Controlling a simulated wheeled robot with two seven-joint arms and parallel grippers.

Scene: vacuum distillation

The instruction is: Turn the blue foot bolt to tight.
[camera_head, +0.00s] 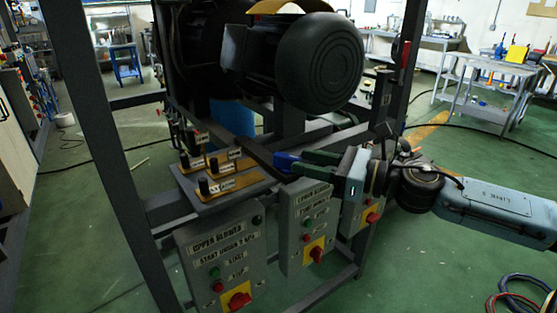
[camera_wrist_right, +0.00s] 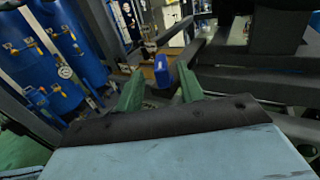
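The blue foot bolt (camera_head: 286,162) shows as a small blue block at the edge of the dark frame, right by my right gripper's fingertips. In the right wrist view the blue foot bolt (camera_wrist_right: 162,70) lies ahead of and between the green fingertips. My right gripper (camera_head: 300,162) reaches in from the right. In the right wrist view my right gripper (camera_wrist_right: 160,86) has its fingers spread, with a gap on either side of the bolt. Whether either finger touches the bolt I cannot tell. The bolt's lower part is hidden. My left gripper is in neither view.
A big dark motor (camera_head: 318,62) sits above on the frame. Control boxes (camera_head: 222,262) with red knobs hang below the bolt. A shelf with black knobs on yellow plates (camera_head: 222,184) is to the left. Blue tanks (camera_wrist_right: 62,45) show in the wrist view.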

